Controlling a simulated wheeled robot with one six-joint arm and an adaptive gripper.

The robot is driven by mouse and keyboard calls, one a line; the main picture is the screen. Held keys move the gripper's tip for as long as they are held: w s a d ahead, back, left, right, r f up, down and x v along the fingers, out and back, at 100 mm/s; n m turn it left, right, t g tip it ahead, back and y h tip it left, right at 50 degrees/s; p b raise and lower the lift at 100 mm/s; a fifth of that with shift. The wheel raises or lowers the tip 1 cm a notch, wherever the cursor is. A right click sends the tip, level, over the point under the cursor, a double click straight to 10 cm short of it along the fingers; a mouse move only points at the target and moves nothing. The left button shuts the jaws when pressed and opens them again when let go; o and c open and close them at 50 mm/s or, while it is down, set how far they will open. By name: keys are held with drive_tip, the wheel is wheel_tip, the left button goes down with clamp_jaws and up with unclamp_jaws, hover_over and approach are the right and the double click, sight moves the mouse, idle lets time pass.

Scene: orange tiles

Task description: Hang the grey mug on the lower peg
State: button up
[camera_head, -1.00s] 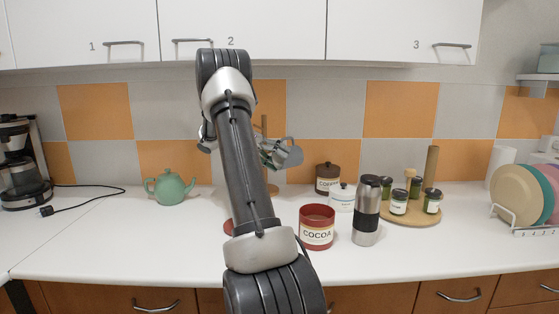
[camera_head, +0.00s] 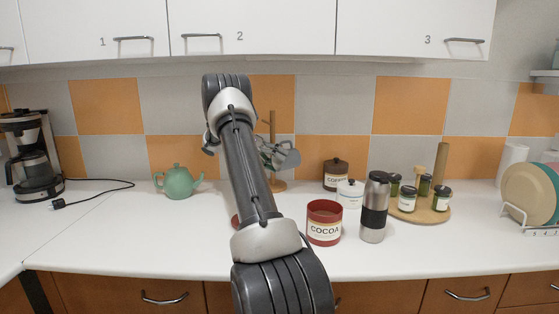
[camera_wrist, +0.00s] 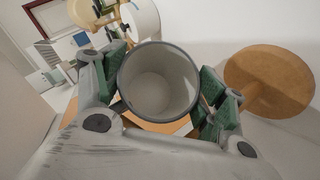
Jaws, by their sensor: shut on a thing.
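The grey mug (camera_wrist: 158,82) is held in my gripper (camera_wrist: 160,90), between its green-padded fingers, with its open mouth facing the wrist camera. In the head view the mug (camera_head: 287,158) shows at the right of my gripper (camera_head: 271,153), which is partly behind my arm. The wooden mug stand's post (camera_head: 272,124) rises just behind them, and its round base (camera_head: 278,186) rests on the counter. In the wrist view the stand's base (camera_wrist: 268,78) is to the right, apart from the mug. The lower peg cannot be made out.
A red cocoa canister (camera_head: 324,222), a steel flask (camera_head: 374,208), a white jar (camera_head: 350,194) and a brown canister (camera_head: 336,175) stand right of the stand. A green teapot (camera_head: 177,183) is to the left. The counter between teapot and coffee maker (camera_head: 32,160) is mostly clear.

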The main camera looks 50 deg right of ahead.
drive_tip(key=shift+w+d+f, duration=0.15)
drive_tip(key=shift+w+f, duration=0.2)
drive_tip(key=shift+w, duration=0.2)
drive_tip(key=shift+w+d+f, duration=0.15)
drive_tip(key=shift+w+f, duration=0.15)
drive_tip(key=shift+w, duration=0.2)
drive_tip(key=shift+w+f, duration=0.3)
drive_tip(key=shift+w, duration=0.15)
drive_tip(key=o, duration=1.3)
drive_tip(key=shift+c, duration=0.2)
drive_tip(key=shift+o, duration=0.2)
drive_tip(key=shift+w+d, duration=0.1)
drive_tip(key=shift+w, duration=0.1)
drive_tip(key=shift+d+f, duration=0.1)
drive_tip(key=shift+d, duration=0.05)
